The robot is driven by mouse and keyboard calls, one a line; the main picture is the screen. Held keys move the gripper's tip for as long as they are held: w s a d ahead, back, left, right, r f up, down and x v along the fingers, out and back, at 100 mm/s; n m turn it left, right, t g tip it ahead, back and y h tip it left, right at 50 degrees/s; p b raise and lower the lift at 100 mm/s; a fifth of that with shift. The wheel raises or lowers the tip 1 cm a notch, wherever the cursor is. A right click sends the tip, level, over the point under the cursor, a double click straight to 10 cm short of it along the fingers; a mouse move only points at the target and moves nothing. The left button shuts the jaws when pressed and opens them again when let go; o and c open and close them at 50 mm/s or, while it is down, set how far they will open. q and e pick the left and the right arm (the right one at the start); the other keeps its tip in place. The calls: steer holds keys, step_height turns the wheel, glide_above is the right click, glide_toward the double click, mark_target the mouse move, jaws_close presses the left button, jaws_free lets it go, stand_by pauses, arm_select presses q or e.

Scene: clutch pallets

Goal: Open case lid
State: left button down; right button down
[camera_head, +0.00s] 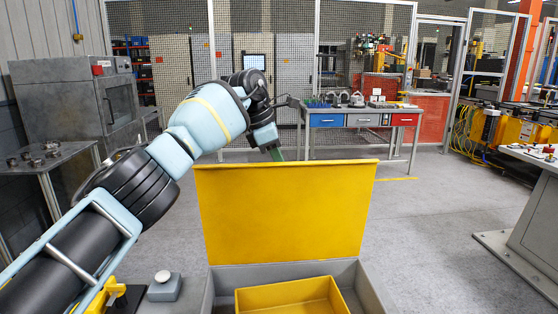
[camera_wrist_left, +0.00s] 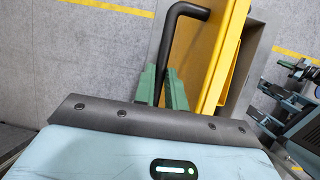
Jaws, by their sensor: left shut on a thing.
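The yellow case lid (camera_head: 285,212) stands raised, close to upright, at the back of the grey case (camera_head: 371,288). My left gripper (camera_head: 275,154) is at the lid's top edge, partly hidden behind it. In the left wrist view, the green fingers of my left gripper (camera_wrist_left: 163,88) are shut on a black bent handle (camera_wrist_left: 186,9) beside the yellow lid (camera_wrist_left: 212,60). My right gripper does not show in the head view.
A yellow inner tray (camera_head: 290,297) sits inside the open case. A small grey box with a pale round knob (camera_head: 163,284) is left of the case. A workbench with drawers (camera_head: 358,120) stands far behind. The floor behind and right of the case is clear.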

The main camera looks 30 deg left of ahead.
arm_select(q)
steer(key=shift+s+f, duration=0.1)
steer(key=shift+f, duration=0.35)
steer(key=c, duration=1.8)
jaws_free()
steer(key=o, duration=0.3)
steer(key=shift+o, duration=0.2)
steer(key=shift+r, duration=0.2)
steer(key=shift+r, duration=0.1)
steer(key=v, duration=0.7)
steer(key=shift+r+b, duration=0.3)
steer(key=shift+f, duration=0.1)
